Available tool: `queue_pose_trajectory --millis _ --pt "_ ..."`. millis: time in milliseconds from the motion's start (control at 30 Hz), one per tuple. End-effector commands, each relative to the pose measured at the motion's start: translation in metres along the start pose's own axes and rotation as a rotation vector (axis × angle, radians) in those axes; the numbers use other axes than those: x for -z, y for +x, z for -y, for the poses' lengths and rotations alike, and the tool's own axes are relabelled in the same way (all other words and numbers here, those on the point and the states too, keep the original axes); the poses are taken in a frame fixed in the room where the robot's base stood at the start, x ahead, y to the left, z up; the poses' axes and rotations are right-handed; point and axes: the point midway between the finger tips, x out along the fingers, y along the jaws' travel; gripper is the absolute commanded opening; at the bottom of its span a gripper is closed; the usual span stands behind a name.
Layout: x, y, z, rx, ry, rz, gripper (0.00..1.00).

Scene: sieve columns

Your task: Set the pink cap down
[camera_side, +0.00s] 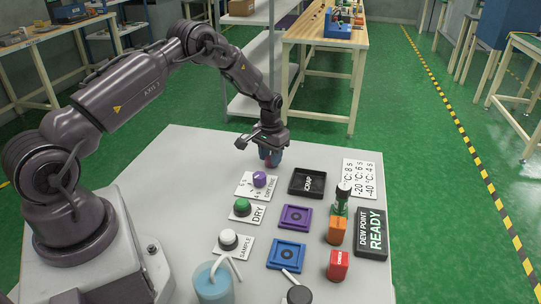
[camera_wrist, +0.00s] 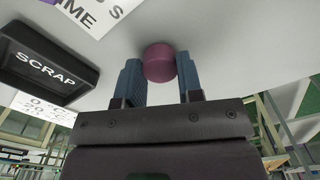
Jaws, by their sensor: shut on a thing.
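The pink cap (camera_wrist: 159,62) is a short round, dark pink piece between the two blue fingertips of my gripper (camera_wrist: 160,78) in the wrist view. My gripper is shut on it. In the side view my gripper (camera_side: 271,157) points down over the back part of the grey table, behind the purple knob, and its fingers mostly hide the cap. The cap is close to the table top; I cannot tell whether it touches it.
A black SCRAP tray (camera_side: 307,182) lies right of my gripper. The purple knob (camera_side: 259,180), green knob (camera_side: 242,206) and white knob (camera_side: 228,238) stand in front. Purple (camera_side: 296,217) and blue (camera_side: 286,254) square plates lie further forward. The grey table (camera_side: 205,160) is clear left of my gripper.

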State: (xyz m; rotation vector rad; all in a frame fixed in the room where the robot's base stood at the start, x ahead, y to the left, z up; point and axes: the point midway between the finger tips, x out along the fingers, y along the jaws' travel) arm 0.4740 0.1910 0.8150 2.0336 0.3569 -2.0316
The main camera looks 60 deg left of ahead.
Motion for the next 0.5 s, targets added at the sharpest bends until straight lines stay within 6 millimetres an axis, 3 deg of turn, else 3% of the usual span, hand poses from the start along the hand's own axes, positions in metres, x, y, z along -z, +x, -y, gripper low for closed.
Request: queue_pose_trajectory --millis 67,100,200,500 --pt "-0.0002 0.0027 -0.0001 0.000 0.000 0.001 0.20" --pt "-0.0001 0.0028 -0.0001 0.000 0.000 0.000 0.38" --pt "-0.0001 0.0025 -0.0001 0.000 0.000 0.000 0.59" --pt "0.0000 0.0005 -0.0001 0.000 0.000 0.000 0.59"
